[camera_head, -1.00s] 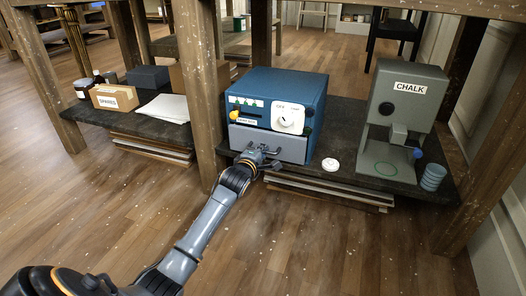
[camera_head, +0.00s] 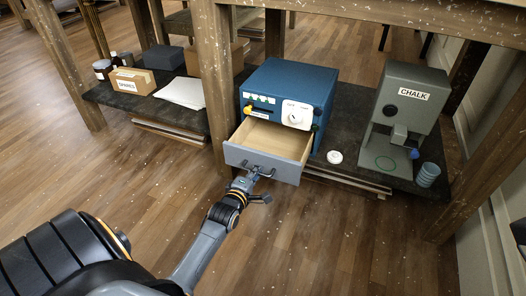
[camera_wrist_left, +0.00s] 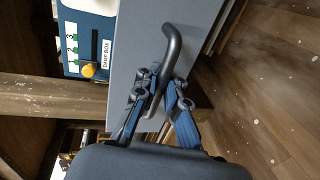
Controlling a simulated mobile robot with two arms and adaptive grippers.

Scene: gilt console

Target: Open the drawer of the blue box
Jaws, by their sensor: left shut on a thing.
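The blue box (camera_head: 297,80) stands on the low dark shelf under the table, its front bearing a white dial plate and a yellow knob. Its drawer (camera_head: 262,158) with a grey front is pulled well out, and its pale wooden inside shows bare where visible. My left gripper (camera_head: 253,179) is at the dark drawer handle (camera_head: 262,171). In the left wrist view, the gripper's fingers (camera_wrist_left: 160,103) are closed around one end of the handle (camera_wrist_left: 173,50), against the grey drawer front (camera_wrist_left: 136,40). The right gripper is not seen.
A grey chalk dispenser (camera_head: 408,100), a white disc (camera_head: 334,157) and a blue ribbed cup (camera_head: 428,175) are right of the box. A wooden table leg (camera_head: 217,90) stands close on its left. A spares box (camera_head: 133,81) is further left. Floor in front is clear.

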